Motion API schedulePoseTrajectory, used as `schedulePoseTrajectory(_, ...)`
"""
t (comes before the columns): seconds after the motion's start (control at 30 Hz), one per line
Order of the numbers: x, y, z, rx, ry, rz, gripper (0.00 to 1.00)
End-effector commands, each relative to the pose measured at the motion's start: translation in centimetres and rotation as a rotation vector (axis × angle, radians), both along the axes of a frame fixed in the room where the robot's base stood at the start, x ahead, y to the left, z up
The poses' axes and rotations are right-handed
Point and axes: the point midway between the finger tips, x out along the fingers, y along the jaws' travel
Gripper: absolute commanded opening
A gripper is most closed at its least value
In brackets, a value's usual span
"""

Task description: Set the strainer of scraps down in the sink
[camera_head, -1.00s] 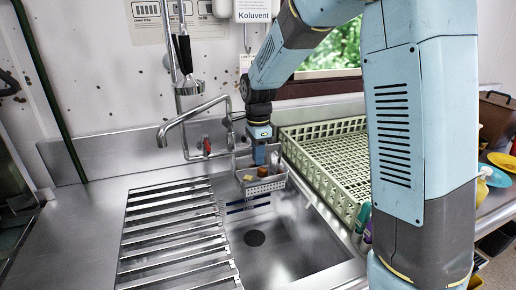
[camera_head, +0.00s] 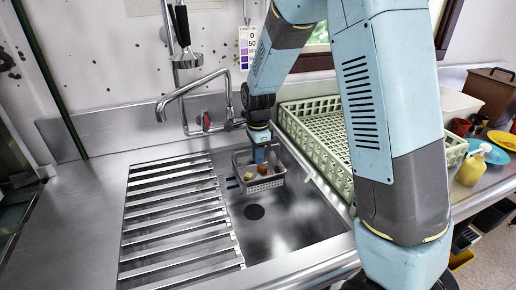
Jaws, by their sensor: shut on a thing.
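The strainer (camera_head: 263,184) is a small grey perforated basket with orange and brown scraps in it. My gripper (camera_head: 261,155) points down at its back side and is shut on it; the fingertips are partly hidden by the basket. The strainer hangs over the back part of the steel sink (camera_head: 300,222), and appears level. I cannot tell how far its base is above the sink floor.
A slatted steel rack (camera_head: 180,215) lies left of the basin. A tap (camera_head: 190,95) arches behind it. A pale green dish crate (camera_head: 325,135) stands right of the sink. The basin's front is clear.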

Motion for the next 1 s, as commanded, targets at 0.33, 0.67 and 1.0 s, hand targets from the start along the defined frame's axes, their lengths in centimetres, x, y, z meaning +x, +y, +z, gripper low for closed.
schedulePoseTrajectory(0.33,-0.1,0.0,-3.4,-0.001,0.003,0.001,0.0)
schedulePoseTrajectory(0.67,-0.1,0.1,-6.6,-0.001,0.002,0.001,0.0)
schedulePoseTrajectory(1.0,-0.1,0.1,-9.9,-0.001,0.003,0.002,0.0)
